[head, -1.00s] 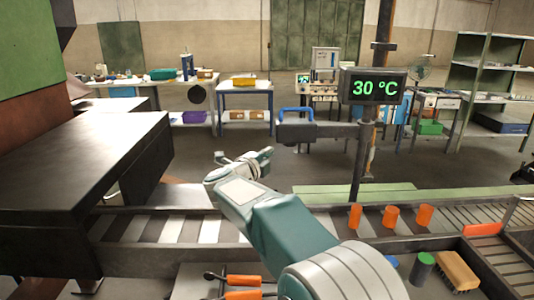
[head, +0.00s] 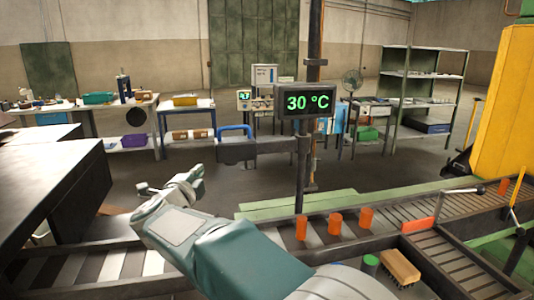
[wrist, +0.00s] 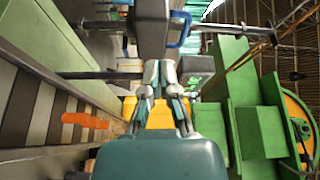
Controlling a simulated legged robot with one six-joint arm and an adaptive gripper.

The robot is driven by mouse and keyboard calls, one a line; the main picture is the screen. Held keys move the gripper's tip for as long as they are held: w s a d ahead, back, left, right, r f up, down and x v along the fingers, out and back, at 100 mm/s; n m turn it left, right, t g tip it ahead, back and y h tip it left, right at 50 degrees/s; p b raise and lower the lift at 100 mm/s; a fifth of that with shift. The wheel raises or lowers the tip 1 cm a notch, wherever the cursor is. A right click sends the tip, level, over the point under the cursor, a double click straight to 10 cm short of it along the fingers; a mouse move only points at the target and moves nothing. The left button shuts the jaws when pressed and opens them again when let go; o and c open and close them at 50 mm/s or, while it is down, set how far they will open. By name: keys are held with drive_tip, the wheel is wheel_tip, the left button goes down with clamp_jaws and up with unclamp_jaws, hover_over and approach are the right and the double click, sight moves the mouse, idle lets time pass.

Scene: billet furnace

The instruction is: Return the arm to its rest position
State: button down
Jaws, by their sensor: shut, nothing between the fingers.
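My arm (head: 240,255) reaches from the bottom edge of the head view up and to the left, over the roller conveyor. My gripper (wrist: 160,70) shows in the middle of the wrist view, its fingers close together with nothing held between them. In the head view its end is small and partly hidden by my own wrist. The gripper is in the air, apart from the orange pieces.
Several orange cylinders (head: 335,223) stand along the conveyor (head: 118,265). A post carries a 30 °C display (head: 305,101) and a blue-handled bar (head: 236,146) near my arm. A dark table (head: 40,180) is at left, a yellow machine (head: 502,105) at right. Open floor lies beyond.

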drive_tip(key=s+d+r+n+g+y, duration=0.1)
drive_tip(key=s+d+r+n+y, duration=0.15)
drive_tip(key=d+n, duration=0.35)
drive_tip(key=s+d+r+n+g+y, duration=0.1)
drive_tip(key=s+d+r+n+y, duration=0.1)
drive_tip(key=d+n+y, duration=0.35)
drive_tip(key=s+d+f+n+g+h, duration=0.2)
drive_tip(key=s+d+f+g, duration=0.1)
drive_tip(key=s+d+f, duration=0.3)
drive_tip(key=s+d+f+n+g+h, duration=0.2)
drive_tip(key=s+d+f+g, duration=0.2)
drive_tip(key=s+d, duration=0.6)
drive_tip(key=s+d+f+n+g+h, duration=0.2)
drive_tip(key=s+d+f, duration=0.6)
drive_tip(key=s, duration=0.4)
drive_tip(key=shift+d+f+g, duration=0.35)
drive_tip(key=shift+f+g, duration=0.15)
drive_tip(key=shift+g, duration=0.4)
